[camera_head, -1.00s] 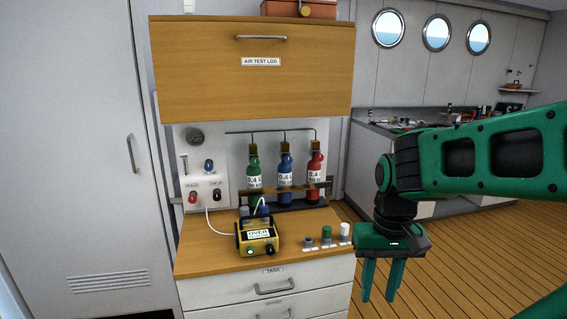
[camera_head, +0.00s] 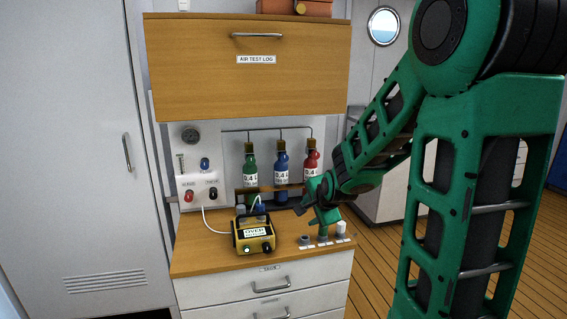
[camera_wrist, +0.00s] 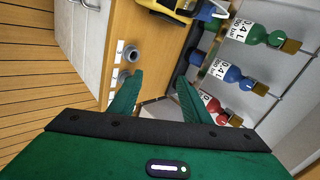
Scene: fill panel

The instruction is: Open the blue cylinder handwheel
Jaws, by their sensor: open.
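The blue cylinder (camera_head: 282,163) stands between a green cylinder (camera_head: 250,165) and a red cylinder (camera_head: 311,160), under a brass-coloured top fitting. In the wrist view the blue cylinder (camera_wrist: 227,74) lies right of the fingers, and its round blue handwheel (camera_wrist: 248,84) shows beside the brass fitting (camera_wrist: 261,89). My gripper (camera_head: 309,213) is over the right part of the counter, in front of and below the cylinders. In the wrist view my gripper (camera_wrist: 160,78) is open with nothing between its fingers. It is apart from the handwheel. The right finger partly covers the red cylinder.
A yellow meter (camera_head: 256,235) sits on the wooden counter (camera_head: 205,258). Small knobs stand along the counter's right front, close under my gripper. A wooden rail (camera_head: 240,191) crosses the cylinders low down. The AIR TEST LOG cabinet (camera_head: 250,85) overhangs above.

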